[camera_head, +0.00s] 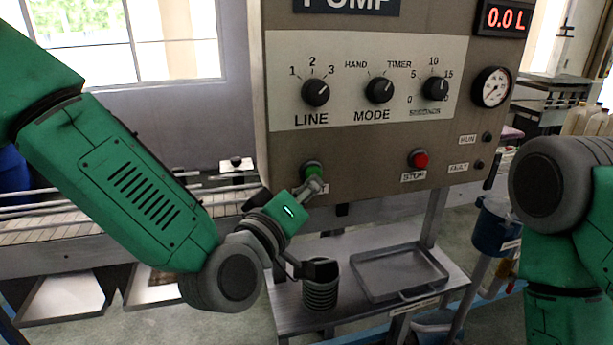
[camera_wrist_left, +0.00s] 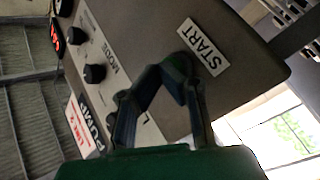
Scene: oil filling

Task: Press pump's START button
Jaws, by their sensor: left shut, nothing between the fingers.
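The pump panel (camera_head: 380,140) is a grey-brown box with LINE, MODE and TIMER knobs. The green START button (camera_head: 312,168) is at its lower left; its label is mostly hidden in the head view. My left gripper (camera_head: 316,185) is shut and empty, its tips right at the button, overlapping its lower edge. In the left wrist view the gripper (camera_wrist_left: 178,68) closes in front of the START label (camera_wrist_left: 203,47) and the button is hidden behind the fingers. I cannot tell whether they touch. The red STOP button (camera_head: 420,159) is to the right. My right gripper is not in view.
The display (camera_head: 504,19) reads 0.0 L. Below the panel, a shelf holds a metal tray (camera_head: 400,272) and a dark ribbed cylinder (camera_head: 320,292). A conveyor (camera_head: 60,225) runs at the left. A blue container (camera_head: 494,228) is at the right.

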